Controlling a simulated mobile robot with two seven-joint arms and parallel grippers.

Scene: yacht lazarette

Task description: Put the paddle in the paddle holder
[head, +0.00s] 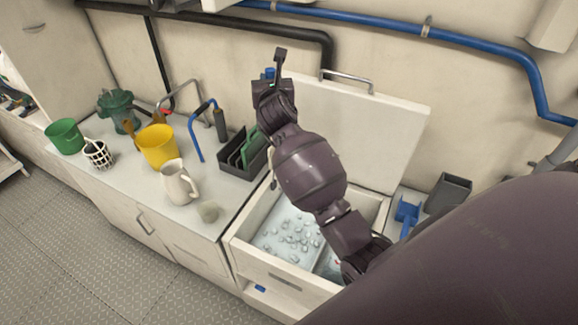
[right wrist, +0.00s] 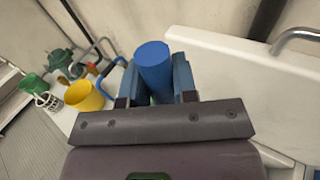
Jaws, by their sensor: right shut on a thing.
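My right gripper (head: 269,80) is raised above the back of the counter, beside the open white lid. In the right wrist view its fingers (right wrist: 155,85) are closed around a blue cylinder (right wrist: 153,62), which looks like the handle of the paddle. Only a small blue bit of it shows in the head view (head: 269,72); its lower part is hidden. A dark slotted rack (head: 236,168), likely the paddle holder, stands on the counter below the gripper with green flat pieces in it. I cannot tell whether one belongs to the held paddle. My left gripper is not in view.
On the counter stand a green bucket (head: 64,137), a yellow bucket (head: 158,147), a white jug (head: 178,184) and a white basket (head: 98,154). An open ice chest (head: 262,262) lies right of the rack, its lid (head: 370,120) raised. Pipes run along the wall.

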